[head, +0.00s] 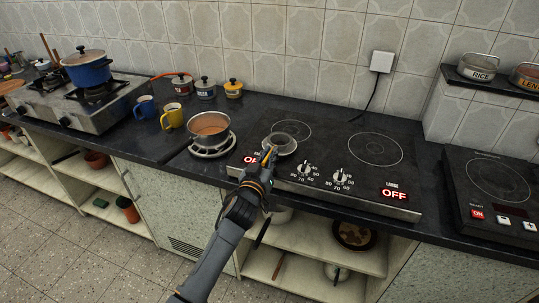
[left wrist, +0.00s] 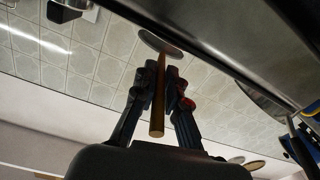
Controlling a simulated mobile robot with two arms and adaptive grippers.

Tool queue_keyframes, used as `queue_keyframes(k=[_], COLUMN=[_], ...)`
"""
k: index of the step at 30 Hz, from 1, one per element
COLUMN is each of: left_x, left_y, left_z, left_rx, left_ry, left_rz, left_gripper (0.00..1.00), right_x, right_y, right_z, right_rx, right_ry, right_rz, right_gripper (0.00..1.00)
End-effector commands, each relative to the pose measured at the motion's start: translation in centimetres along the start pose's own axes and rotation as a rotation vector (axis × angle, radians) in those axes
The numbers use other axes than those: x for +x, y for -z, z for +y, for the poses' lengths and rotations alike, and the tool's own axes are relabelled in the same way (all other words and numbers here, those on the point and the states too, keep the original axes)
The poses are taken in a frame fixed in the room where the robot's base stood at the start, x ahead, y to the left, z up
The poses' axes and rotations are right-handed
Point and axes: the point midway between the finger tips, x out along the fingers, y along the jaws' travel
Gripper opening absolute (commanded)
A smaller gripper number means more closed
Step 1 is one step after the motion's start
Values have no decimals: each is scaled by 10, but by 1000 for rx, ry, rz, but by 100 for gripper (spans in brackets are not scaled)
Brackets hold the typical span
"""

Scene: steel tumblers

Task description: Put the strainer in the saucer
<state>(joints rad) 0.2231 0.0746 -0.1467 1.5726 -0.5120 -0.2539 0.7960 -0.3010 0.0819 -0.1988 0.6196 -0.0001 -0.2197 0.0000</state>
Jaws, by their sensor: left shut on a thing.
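My left gripper (head: 268,160) is shut on the strainer's wooden handle, which runs between its two fingers in the left wrist view (left wrist: 162,90). The strainer's round grey head (left wrist: 160,43) is beyond the fingertips. In the head view the strainer (head: 279,139) is over the front left of the hob. A pale round rim, seemingly the saucer (head: 287,152), shows under and around it. I cannot tell whether the strainer touches the saucer. My right gripper is not in view.
A saucepan of brown liquid (head: 210,124) stands left of the strainer. A yellow mug (head: 172,117) and a blue mug (head: 146,107) stand farther left. Several lidded pots (head: 205,88) line the wall. The hob's right ring (head: 374,149) is bare, with knobs (head: 340,174) in front.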

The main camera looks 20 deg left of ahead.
Motion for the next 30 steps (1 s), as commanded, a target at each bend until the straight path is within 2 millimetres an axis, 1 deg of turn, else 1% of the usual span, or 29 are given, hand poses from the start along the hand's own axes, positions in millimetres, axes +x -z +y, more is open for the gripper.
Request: queue_keyframes(k=[5, 9, 10, 13, 21, 24, 26, 30], left_x=[0, 0, 0, 0, 0, 0, -6, -28], left_y=[1, -3, -3, -2, -2, 2, 0, -1], left_z=[0, -1, -1, -1, -1, 0, 0, 0], left_rx=[0, 0, 1, 1, 1, 1, 0, 1], left_ry=[0, 0, 0, 0, 0, 0, 0, 0], left_rz=[2, 1, 1, 1, 1, 1, -1, 0], left_gripper=[0, 0, 14, 34, 35, 35, 35, 35], right_x=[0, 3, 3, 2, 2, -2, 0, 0], right_y=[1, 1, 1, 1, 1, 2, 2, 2], right_z=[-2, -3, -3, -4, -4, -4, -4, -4], right_rx=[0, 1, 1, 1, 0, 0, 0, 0], right_ry=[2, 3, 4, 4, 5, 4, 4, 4], right_rz=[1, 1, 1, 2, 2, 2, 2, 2], right_gripper=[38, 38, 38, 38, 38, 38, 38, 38])
